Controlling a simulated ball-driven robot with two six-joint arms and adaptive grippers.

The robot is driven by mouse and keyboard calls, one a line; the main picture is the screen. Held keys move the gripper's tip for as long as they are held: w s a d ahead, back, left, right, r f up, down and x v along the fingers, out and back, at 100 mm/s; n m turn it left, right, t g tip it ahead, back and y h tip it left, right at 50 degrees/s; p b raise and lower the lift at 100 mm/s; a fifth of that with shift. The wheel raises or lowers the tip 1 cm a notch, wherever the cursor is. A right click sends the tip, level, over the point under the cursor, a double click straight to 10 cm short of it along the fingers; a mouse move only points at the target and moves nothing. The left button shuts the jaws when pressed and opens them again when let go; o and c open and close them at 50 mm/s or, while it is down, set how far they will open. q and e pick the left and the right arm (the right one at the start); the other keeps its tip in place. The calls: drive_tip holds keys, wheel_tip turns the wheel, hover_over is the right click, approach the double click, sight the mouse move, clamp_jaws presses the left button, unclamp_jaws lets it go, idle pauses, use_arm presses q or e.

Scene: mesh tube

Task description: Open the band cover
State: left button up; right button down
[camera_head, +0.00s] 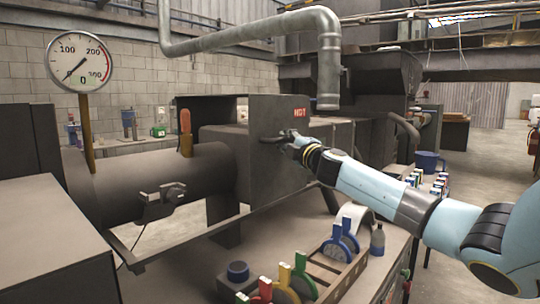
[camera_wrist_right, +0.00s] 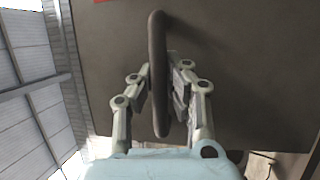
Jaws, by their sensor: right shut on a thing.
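The band cover (camera_head: 262,173) is a dark grey metal panel with a red HOT label (camera_head: 300,112), at the middle of the head view. Its dark bar handle (camera_head: 268,139) is on the panel's face. In the right wrist view the handle (camera_wrist_right: 157,50) runs upright between the fingers. My right gripper (camera_head: 291,147) is at the handle and shut on it, with a finger on each side of the bar in the right wrist view (camera_wrist_right: 162,88). My left gripper is not in view.
A thick barrel (camera_head: 150,184) runs left from the cover. A dial gauge (camera_head: 79,63) stands at the left. A grey pipe (camera_head: 328,60) hangs above the cover.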

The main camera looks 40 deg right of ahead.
drive_tip(key=shift+w+d+r, duration=0.1)
drive_tip(key=shift+w+d, duration=0.05)
drive_tip(key=shift+d, duration=0.85)
drive_tip(key=c, duration=1.6)
unclamp_jaws()
drive_tip(key=shift+o, duration=0.2)
drive_tip(key=shift+s+a, duration=0.1)
drive_tip(key=shift+s, duration=0.25)
drive_tip(key=v, duration=1.1)
drive_tip(key=shift+s, duration=0.2)
